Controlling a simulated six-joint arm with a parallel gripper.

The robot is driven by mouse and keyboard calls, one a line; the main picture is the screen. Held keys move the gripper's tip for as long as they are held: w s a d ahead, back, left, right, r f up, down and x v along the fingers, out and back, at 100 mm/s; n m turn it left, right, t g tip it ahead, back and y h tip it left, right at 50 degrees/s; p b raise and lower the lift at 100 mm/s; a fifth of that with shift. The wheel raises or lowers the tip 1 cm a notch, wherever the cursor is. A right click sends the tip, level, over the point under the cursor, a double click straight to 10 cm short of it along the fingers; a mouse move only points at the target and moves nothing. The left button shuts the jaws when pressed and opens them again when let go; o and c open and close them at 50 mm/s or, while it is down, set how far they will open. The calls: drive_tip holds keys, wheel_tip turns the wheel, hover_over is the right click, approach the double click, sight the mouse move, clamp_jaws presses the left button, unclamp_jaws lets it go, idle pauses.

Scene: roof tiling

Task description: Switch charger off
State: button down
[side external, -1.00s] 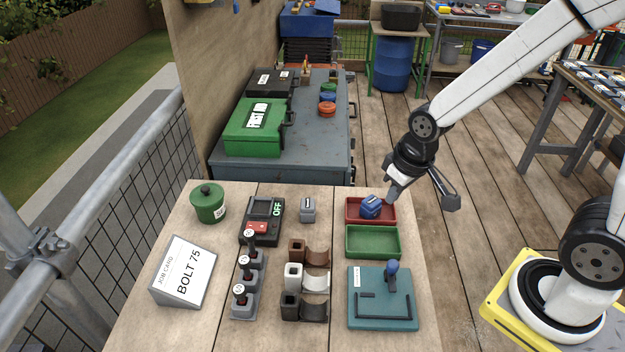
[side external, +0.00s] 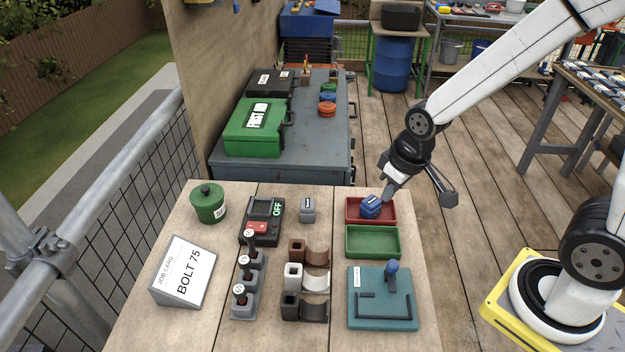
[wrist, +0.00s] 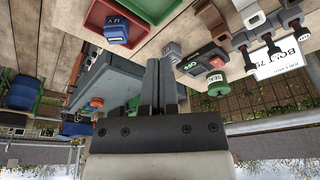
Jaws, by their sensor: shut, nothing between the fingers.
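The charger (side external: 256,229) is a dark box with a red switch (side external: 257,228) and a display that reads OFF, at the back middle-left of the work table. It also shows in the wrist view (wrist: 198,66), upside down, beyond and to the right of my fingers. My gripper (side external: 387,198) is shut and empty above the red tray at the table's back right, well away from the charger. A blue block (side external: 370,207) sits in the red tray (side external: 388,219), just below and left of my fingertips.
A small grey block (side external: 307,213) stands right of the charger. A green tray (side external: 373,254) and teal board (side external: 381,322) lie at the right.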

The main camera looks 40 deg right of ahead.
drive_tip(key=w+a+n, duration=0.4)
drive_tip(key=w+a, duration=0.2)
drive_tip(key=w, duration=0.6)
drive_tip(key=n+y, duration=0.2)
drive_tip(key=n, duration=0.2)
hover_over(248, 225)
drive_tip(key=s+d, duration=0.3)
drive_tip(key=f, duration=0.1)
drive_tip(key=shift+w+a, duration=0.2)
drive_tip(key=shift+a, duration=0.1)
drive_tip(key=shift+f, duration=0.1)
drive_tip(key=x, duration=1.2)
drive_tip(key=shift+s+d, duration=0.2)
drive_tip(key=shift+s, duration=0.2)
drive_tip(key=shift+f, duration=0.95)
